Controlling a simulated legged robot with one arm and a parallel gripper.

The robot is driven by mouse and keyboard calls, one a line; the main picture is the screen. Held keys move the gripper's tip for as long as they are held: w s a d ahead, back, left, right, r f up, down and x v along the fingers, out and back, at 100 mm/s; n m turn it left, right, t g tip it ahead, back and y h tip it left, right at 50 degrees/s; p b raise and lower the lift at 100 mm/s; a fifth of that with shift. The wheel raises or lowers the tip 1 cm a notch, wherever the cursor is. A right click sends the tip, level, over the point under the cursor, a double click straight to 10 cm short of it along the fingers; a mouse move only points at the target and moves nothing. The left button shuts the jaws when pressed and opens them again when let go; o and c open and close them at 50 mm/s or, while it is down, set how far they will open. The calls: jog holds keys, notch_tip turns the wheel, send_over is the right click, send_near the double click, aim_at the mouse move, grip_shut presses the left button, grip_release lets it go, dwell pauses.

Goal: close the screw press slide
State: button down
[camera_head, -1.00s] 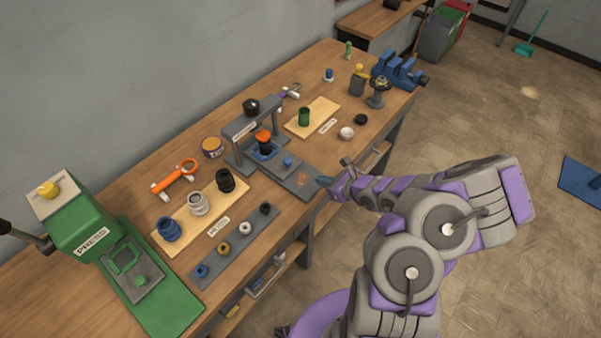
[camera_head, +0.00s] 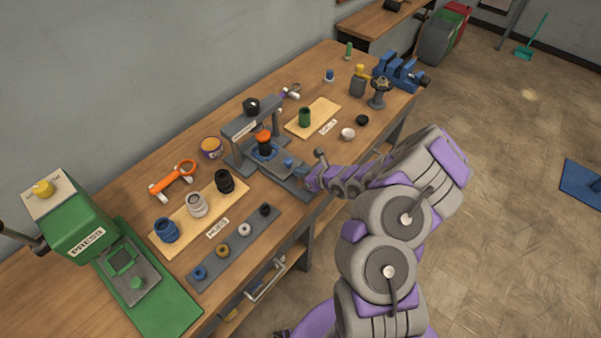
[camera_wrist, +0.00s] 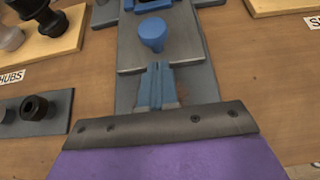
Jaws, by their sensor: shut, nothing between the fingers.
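The screw press (camera_head: 256,130) is a grey arch frame with a black knob on top, standing mid-bench. Its grey slide plate (camera_wrist: 185,48) sticks out toward me along a grey base (camera_head: 296,187). The slide has a blue knob (camera_wrist: 153,33), which also shows in the head view (camera_head: 288,161). A black part with an orange top (camera_head: 264,140) stands at the blue fixture under the arch. My gripper (camera_wrist: 158,68) is shut and empty, its fingertips at the slide's front edge just short of the knob. I cannot tell whether they touch the slide.
A hubs board (camera_head: 181,229) and a grey strip of small parts (camera_head: 233,247) lie left of the press. A wooden board with a green cup (camera_head: 305,117) lies to its right. A green press (camera_head: 85,225) stands at far left, a blue vise (camera_head: 398,72) at far right.

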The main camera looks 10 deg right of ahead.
aim_at(291, 164)
jog(key=shift+d, duration=0.15)
jog(key=shift+w, duration=0.25)
jog(key=shift+w+a+f+b, duration=0.1)
jog(key=shift+w+a+b, duration=0.55)
jog(key=shift+w+a, duration=0.75)
jog(key=shift+w, duration=0.15)
jog(key=shift+d, duration=0.1)
